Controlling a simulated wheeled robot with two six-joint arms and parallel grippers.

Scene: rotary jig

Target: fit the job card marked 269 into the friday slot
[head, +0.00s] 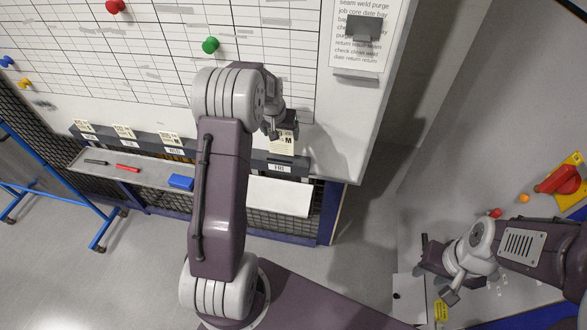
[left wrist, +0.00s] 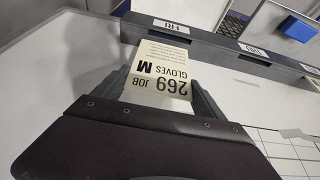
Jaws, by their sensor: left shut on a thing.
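The job card marked 269 (left wrist: 158,75) is a cream card with the words JOB, GLOVES and M. My left gripper (head: 281,132) is shut on it, with fingers on both sides in the left wrist view (left wrist: 166,90). The card also shows in the head view (head: 284,143), upright just above the FRI label (head: 280,168). The friday slot is in the dark rail behind the FRI label (left wrist: 172,26). The card's far edge meets the rail there; I cannot tell if it is inside the slot. My right gripper (head: 438,272) is open and empty, far right.
Other cards (head: 168,139) stand in the rail's slots to the left. A grey tray (head: 145,174) below holds a black pen, a red pen (head: 127,168) and a blue block (head: 181,182).

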